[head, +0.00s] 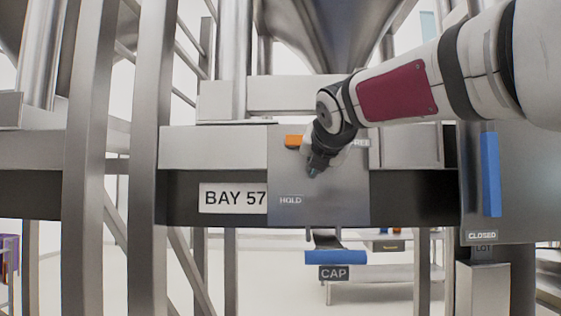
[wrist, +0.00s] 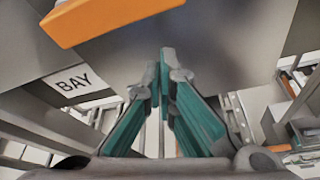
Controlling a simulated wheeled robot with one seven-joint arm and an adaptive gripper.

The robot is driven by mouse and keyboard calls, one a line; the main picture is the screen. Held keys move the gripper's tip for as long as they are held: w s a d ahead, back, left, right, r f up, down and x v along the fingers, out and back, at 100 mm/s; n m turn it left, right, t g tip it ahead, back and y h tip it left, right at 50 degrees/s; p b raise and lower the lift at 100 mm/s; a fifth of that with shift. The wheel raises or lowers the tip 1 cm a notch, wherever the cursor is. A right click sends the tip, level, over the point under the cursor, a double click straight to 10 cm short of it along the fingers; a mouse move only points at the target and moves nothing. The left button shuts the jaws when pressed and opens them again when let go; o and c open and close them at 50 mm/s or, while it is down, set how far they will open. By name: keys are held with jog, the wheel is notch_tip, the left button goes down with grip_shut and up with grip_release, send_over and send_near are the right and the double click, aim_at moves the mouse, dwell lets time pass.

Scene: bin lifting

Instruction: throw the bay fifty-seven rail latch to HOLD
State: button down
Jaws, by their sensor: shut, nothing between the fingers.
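The bay 57 rail latch is an orange handle (head: 293,141) on a grey plate (head: 340,205). Its left end shows at the plate's upper left, lying about level; the rest is hidden behind my gripper. The HOLD label (head: 290,200) is at the plate's lower left. The FREE label (head: 361,143), partly covered, is at the upper right. My gripper (head: 313,170) is shut and empty in front of the plate, below and right of the visible handle end. In the wrist view the orange handle (wrist: 110,18) crosses the upper left, apart from my shut fingertips (wrist: 166,72).
The BAY 57 sign (head: 233,198) is on the dark rail left of the plate. A blue handle (head: 335,257) labelled CAP hangs below. Another blue handle (head: 490,174), above a CLOSED label, stands at the right. Steel posts (head: 148,150) rise at the left.

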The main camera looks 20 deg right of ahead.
jog(key=a+b+v, duration=0.1)
jog(key=v, duration=0.8)
jog(key=shift+s+a+f, duration=0.15)
jog(key=shift+s+f, duration=0.05)
jog(key=shift+s, duration=0.1)
jog(key=s+a+f+m+g+y, duration=0.1)
jog(key=s+f+m+g, duration=0.2)
jog(key=s+f+m, duration=0.5)
jog(key=s+a+f+m+g+y, duration=0.1)
jog(key=s+f+m+g, duration=0.1)
jog(key=s+f+m, duration=0.5)
jog(key=s+a+f+m+g, duration=0.1)
jog(key=s+f+m+g, duration=0.2)
jog(key=s+f+m, duration=0.5)
notch_tip(320, 180, down, 13)
jog(key=m, duration=0.6)
jog(key=shift+s+g+y, duration=0.3)
jog(key=shift+y, duration=0.1)
jog(key=c, duration=2.4)
grip_release()
